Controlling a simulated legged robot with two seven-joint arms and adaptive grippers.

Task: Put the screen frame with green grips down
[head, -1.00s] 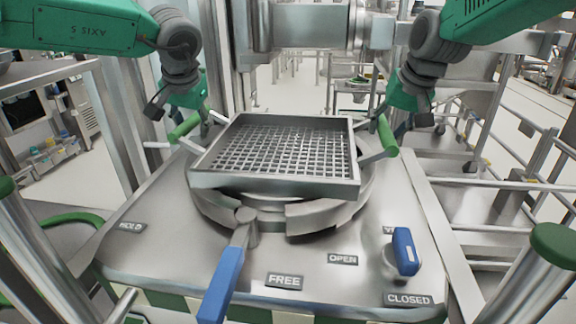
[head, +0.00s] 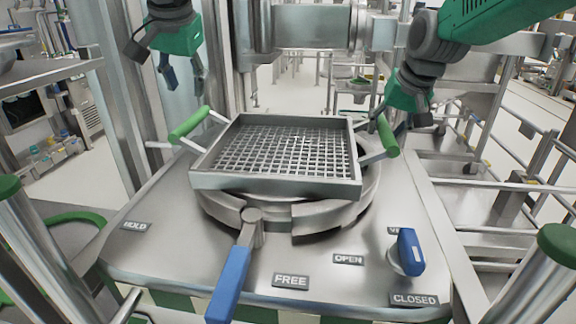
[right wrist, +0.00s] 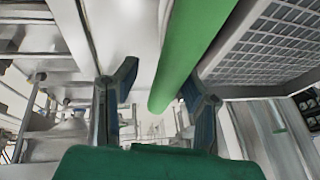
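The screen frame (head: 275,187), a square metal tray with a mesh floor, sits level on a round metal ring (head: 225,213) on the steel worktop. Its left green grip (head: 190,125) is free, with no gripper on it. My left gripper (head: 184,85) hangs above and behind that grip, open and empty. My right gripper (head: 397,118) is beside the right green grip (head: 387,137). In the right wrist view the right gripper's fingers (right wrist: 160,95) are spread apart, with the right green grip (right wrist: 192,50) running between them. The left finger is clear of the grip; the right finger is close to it, contact unclear.
A blue-handled lever (head: 227,283) stands in front of the ring by the FREE label (head: 291,281). A blue knob (head: 409,252) is at the front right, near the OPEN and CLOSED labels. Metal posts and rails flank the worktop on both sides.

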